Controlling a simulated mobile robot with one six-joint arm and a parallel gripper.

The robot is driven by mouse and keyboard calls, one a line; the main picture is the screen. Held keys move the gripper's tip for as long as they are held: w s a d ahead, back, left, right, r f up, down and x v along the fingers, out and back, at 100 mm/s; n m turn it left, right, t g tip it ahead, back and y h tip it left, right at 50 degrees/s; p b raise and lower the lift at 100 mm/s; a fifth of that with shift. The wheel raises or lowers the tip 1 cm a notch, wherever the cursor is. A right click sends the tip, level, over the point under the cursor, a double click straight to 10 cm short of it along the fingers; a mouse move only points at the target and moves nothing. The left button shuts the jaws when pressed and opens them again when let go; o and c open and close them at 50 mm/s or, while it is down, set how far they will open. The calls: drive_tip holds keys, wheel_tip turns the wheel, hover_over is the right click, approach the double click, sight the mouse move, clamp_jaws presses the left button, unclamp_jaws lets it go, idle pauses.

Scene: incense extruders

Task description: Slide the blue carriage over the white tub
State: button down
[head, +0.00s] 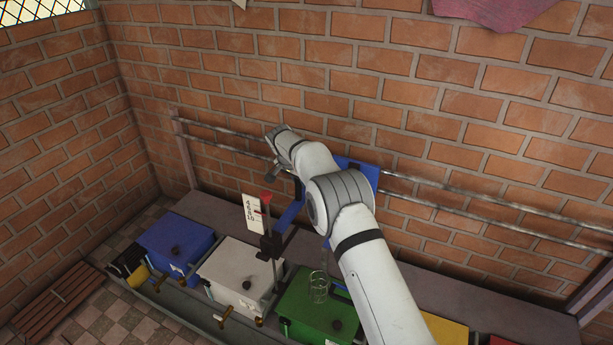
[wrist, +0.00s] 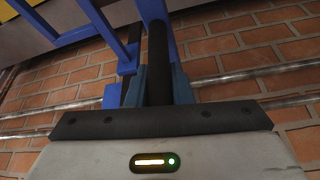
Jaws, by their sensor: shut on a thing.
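The blue carriage (head: 367,174) rides on the wall rails, mostly hidden behind my arm in the head view. Its blue bar (head: 291,212) reaches down and forward between the white and green tubs. The white tub (head: 236,268) stands left of the carriage, with a black knob on its lid. My gripper (wrist: 160,80) is shut on a dark upright handle (wrist: 158,35) among the blue bars of the carriage (wrist: 95,18). My fingers are hidden in the head view.
A blue tub (head: 172,240) stands left of the white one and a green tub (head: 318,303) right of it. A clear wire-like basket (head: 319,286) hangs over the green tub. A scale card (head: 252,213) and red pointer stand by the white tub. Two rails (head: 480,206) run along the brick wall.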

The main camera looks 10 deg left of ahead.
drive_tip(key=shift+w+a+p, duration=0.15)
drive_tip(key=shift+a+p, duration=0.35)
drive_tip(key=shift+a, duration=0.25)
drive_tip(key=shift+w+a+p, duration=0.15)
drive_tip(key=shift+a+p, duration=0.3)
drive_tip(key=shift+a, duration=0.25)
drive_tip(key=c, duration=1.3)
unclamp_jaws()
drive_tip(key=v, duration=0.7)
drive_tip(key=shift+s+r, duration=0.15)
drive_tip(key=shift+r, duration=0.2)
